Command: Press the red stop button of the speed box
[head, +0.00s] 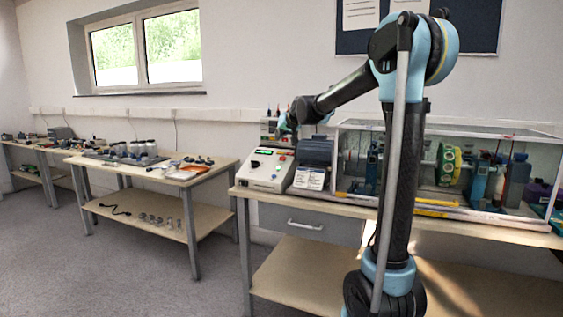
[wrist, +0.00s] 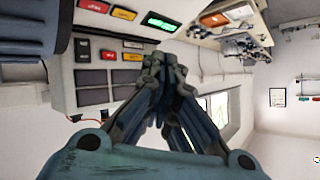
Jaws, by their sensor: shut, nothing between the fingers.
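The speed box (head: 265,172) is a pale, sloped-top box at the left end of the right bench, with a lit green display. A small red spot (head: 283,157) on its top looks like the stop button. My gripper (head: 286,128) is above and behind the box's top, apart from the red spot as far as I can tell. In the wrist view, which looks upside down, my gripper (wrist: 163,62) has its fingers together and empty. Behind it is a pale panel with red and yellow labels, grey squares and a green display (wrist: 161,22); I cannot tell which device this is.
A dark grey motor-like unit (head: 315,151) stands right of the speed box, beside a clear-walled enclosure (head: 478,172) with a green wheel. A small device (head: 269,127) stands behind. The left bench (head: 150,162) holds bottles and an orange tray.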

